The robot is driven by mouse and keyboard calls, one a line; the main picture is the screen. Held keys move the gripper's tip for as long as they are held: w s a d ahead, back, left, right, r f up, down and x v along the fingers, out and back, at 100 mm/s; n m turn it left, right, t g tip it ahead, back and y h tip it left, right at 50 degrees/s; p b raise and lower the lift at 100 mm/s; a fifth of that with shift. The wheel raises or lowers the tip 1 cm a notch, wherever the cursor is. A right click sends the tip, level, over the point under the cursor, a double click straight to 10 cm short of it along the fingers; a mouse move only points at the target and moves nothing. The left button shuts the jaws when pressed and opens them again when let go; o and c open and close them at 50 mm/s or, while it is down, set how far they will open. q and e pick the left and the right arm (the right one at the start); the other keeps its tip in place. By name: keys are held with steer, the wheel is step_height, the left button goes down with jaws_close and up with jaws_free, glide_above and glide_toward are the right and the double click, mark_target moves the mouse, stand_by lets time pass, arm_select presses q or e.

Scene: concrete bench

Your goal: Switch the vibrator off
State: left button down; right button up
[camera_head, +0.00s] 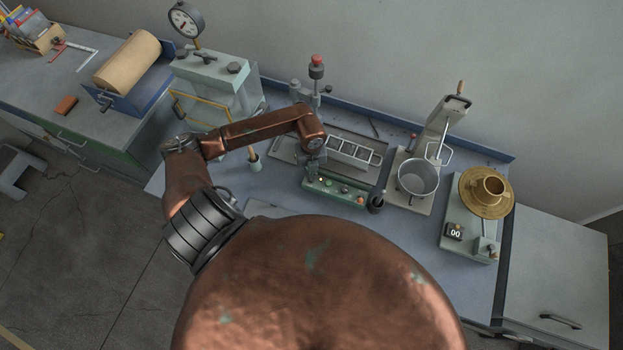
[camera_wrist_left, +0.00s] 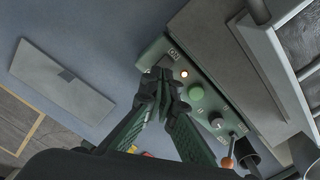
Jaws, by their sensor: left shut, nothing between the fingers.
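The vibrator's green control box (camera_head: 338,192) stands at the front of the metal plate with the mould on the bench. In the left wrist view its panel (camera_wrist_left: 208,107) has an "ON" label, a lit lamp (camera_wrist_left: 184,73), a green button (camera_wrist_left: 196,93), a dark knob (camera_wrist_left: 217,122) and an orange-tipped lever (camera_wrist_left: 227,162). My left gripper (camera_wrist_left: 160,76) is shut and empty, its fingertips over the panel's end beside the label and lamp. I cannot tell whether they touch it; they hide what lies beneath. In the head view my left gripper (camera_head: 314,168) is above the box's left end.
A segmented metal mould (camera_head: 354,153) lies behind the box. A metal pot (camera_head: 418,178) on a stand and a brass flow table (camera_head: 487,193) are to the right.

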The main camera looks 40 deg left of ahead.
arm_select(q)
steer(key=shift+f+b, duration=0.95)
steer(key=shift+f, duration=0.35)
stand_by(1.1)
steer(key=shift+r, duration=0.1)
steer(key=shift+r+p, duration=2.6)
steer(key=shift+r, duration=0.85)
